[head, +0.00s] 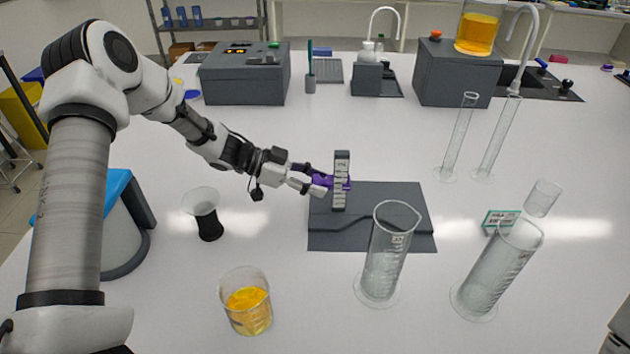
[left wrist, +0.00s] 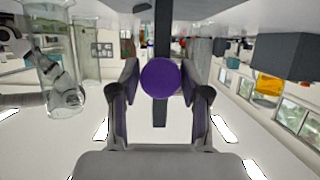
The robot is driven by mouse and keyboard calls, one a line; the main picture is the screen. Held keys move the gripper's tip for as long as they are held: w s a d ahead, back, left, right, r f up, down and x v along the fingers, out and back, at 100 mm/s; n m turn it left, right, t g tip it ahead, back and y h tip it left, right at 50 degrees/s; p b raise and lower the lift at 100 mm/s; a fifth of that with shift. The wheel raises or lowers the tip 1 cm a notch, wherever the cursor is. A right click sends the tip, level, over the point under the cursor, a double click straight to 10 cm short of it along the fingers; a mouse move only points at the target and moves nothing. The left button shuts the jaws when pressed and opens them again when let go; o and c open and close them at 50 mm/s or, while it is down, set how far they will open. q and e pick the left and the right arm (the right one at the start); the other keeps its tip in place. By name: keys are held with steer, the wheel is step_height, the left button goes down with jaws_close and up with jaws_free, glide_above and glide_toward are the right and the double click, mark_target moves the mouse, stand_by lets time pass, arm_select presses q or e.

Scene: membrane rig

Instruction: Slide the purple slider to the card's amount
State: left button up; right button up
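The purple slider (head: 347,184) sits on an upright grey scale post (head: 341,160) with pale marks, at the back left of a dark grey base plate. Its round purple knob (left wrist: 160,78) fills the space between my left fingers in the left wrist view. My left gripper (head: 326,182) reaches in from the left at the slider, with its fingers against the knob's two sides. The card (head: 500,221) with a green border stands at the right, partly behind a glass cylinder; its writing is too small to read. My right gripper is out of view.
Two glass cylinders (head: 387,260) (head: 497,270) stand in front and to the right. A beaker of yellow liquid (head: 248,308) and a black-and-white funnel-shaped stand (head: 207,222) are at the left. Thin tubes (head: 460,135) stand at the back right. White table lies bare between them.

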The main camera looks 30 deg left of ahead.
arm_select(q)
jaws_close()
step_height(320, 180, down, 4)
steer(key=shift+f+b, duration=0.15)
steer(key=shift+b, duration=0.5)
steer(key=o, duration=0.7)
jaws_free()
steer(key=v, duration=1.2)
steer(key=shift+w, duration=0.1)
steer(key=shift+r, duration=0.2)
